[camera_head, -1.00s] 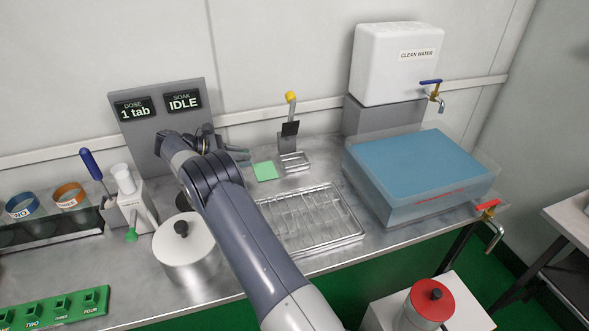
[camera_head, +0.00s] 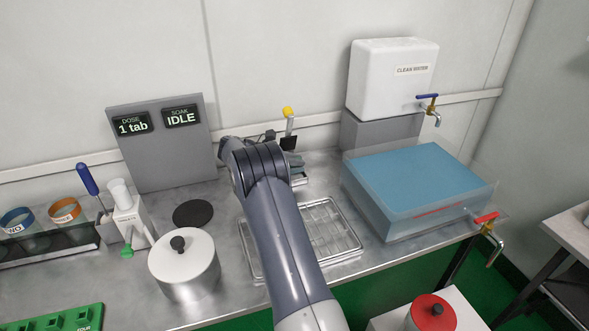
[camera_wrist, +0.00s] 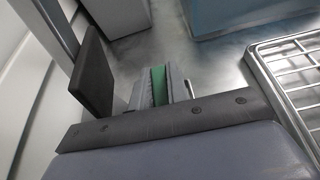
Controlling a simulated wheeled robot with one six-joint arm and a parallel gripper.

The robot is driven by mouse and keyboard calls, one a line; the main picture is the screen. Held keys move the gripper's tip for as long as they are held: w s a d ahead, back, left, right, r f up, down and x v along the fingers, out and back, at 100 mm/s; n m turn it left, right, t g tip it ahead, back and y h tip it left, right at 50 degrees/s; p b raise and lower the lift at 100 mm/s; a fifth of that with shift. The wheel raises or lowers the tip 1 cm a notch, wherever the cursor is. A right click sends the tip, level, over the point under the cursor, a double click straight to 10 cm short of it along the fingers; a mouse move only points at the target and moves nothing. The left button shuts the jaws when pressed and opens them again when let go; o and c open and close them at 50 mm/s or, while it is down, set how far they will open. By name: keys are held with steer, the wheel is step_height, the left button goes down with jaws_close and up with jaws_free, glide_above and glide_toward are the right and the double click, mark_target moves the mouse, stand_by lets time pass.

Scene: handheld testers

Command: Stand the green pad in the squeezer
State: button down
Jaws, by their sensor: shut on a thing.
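The squeezer (camera_head: 288,143) stands at the back of the steel counter, with a yellow-knobbed lever and a dark press plate. In the wrist view a dark plate (camera_wrist: 92,75), which looks like its press plate, stands left of the fingers. My gripper (camera_wrist: 160,88) is shut on the green pad (camera_wrist: 158,80), which shows as a thin green strip held edge-up between the fingers. In the head view my gripper (camera_head: 297,166) is at the squeezer's front, and my arm hides the pad and most of the squeezer's base. Whether the pad touches the squeezer cannot be told.
A wire rack tray (camera_head: 352,240) lies just in front of the squeezer, partly under my arm. A blue-filled clear tank (camera_head: 415,185) stands to the right. A lidded steel pot (camera_head: 184,265) and a dark disc (camera_head: 193,213) are to the left.

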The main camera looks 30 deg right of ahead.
mark_target(295, 168)
steer(key=shift+f, duration=1.7)
steer(key=shift+f, duration=0.1)
steer(key=shift+f, duration=0.1)
steer(key=c, duration=1.4)
jaws_free()
steer(key=shift+o, duration=0.2)
steer(key=shift+r, duration=0.3)
steer(key=v, duration=1.2)
steer(key=shift+f, duration=0.15)
